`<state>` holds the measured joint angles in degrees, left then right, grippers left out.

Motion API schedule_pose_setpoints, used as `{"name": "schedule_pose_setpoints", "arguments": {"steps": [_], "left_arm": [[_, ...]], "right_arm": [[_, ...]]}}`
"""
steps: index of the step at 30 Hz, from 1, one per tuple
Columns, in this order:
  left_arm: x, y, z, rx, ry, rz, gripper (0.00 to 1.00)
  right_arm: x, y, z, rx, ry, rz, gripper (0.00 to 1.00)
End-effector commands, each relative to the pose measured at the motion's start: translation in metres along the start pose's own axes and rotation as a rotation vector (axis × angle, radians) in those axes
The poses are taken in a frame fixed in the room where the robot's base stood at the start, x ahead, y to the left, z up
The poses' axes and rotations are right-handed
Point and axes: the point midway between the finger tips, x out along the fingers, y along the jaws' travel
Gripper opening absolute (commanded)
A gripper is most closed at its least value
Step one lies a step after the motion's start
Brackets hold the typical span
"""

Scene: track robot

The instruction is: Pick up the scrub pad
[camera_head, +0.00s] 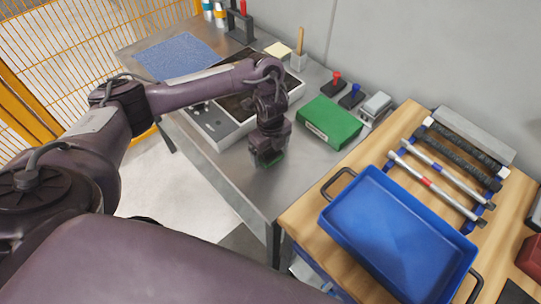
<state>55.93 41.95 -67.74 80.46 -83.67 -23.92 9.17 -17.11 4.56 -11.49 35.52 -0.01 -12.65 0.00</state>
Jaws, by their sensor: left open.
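A small dark green pad (270,160), which looks like the scrub pad, is on the grey metal table (290,187) near its front edge. My left gripper (267,153) points down right above it. Its jaws are open, and the pad shows at their tips, partly covered by the gripper. I cannot tell whether the fingers touch it. My right gripper is not in view.
A green box (332,121) lies right of the gripper. A blue tray (395,235) with handles and several rods stand on the wooden table (305,213) to the right. A yellow fence (40,55) is at left.

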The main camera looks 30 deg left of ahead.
Motion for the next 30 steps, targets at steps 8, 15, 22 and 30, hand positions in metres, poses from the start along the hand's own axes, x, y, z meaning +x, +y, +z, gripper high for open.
{"name": "schedule_pose_setpoints", "arguments": {"steps": [8, 15, 22, 30], "left_arm": [[-0.001, 0.0, 0.0, 0.0, 0.0, -0.001, 0.77], [-0.001, 0.0, 0.0, 0.0, 0.0, -0.001, 0.46], [-0.001, 0.0, 0.0, 0.0, 0.0, -0.001, 0.4], [-0.019, -0.001, 0.001, 0.002, -0.002, -0.004, 0.4]], "right_arm": [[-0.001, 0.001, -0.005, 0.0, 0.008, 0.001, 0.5], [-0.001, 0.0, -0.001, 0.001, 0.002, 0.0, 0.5], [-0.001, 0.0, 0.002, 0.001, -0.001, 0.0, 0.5], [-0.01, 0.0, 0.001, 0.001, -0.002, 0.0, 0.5]]}}
